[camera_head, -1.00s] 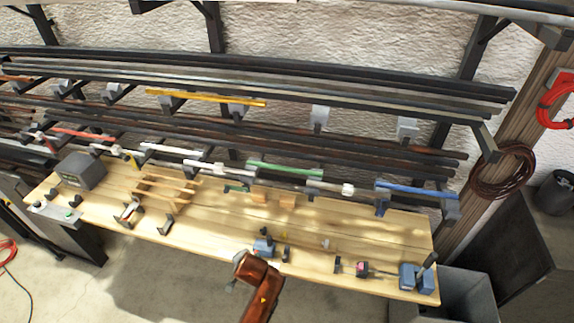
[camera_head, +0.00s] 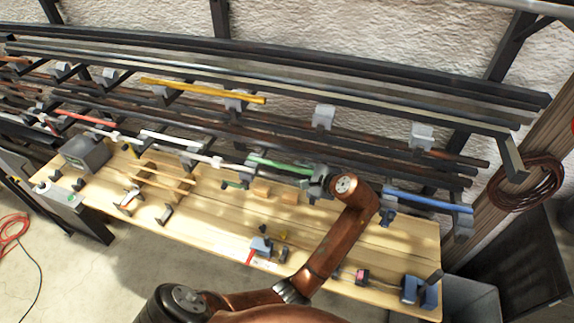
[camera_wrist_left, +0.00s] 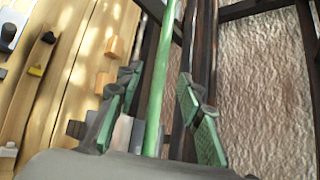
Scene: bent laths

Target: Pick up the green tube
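The green tube (camera_head: 280,165) lies on holders along the rack behind the workbench. My left gripper (camera_head: 312,178) is at the tube's right end in the head view, and the wrist hides that end. In the left wrist view the green tube (camera_wrist_left: 161,80) runs lengthwise between the two green-padded fingers of my left gripper (camera_wrist_left: 158,92). The fingers are open, with a visible gap on each side of the tube. My right gripper is not in view.
A yellow tube (camera_head: 203,91), a red tube (camera_head: 86,118), a white tube (camera_head: 170,138) and a blue tube (camera_head: 428,200) lie on the rack. Dark bars run close above and behind. The wooden workbench (camera_head: 215,215) below carries wooden blocks and small tools.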

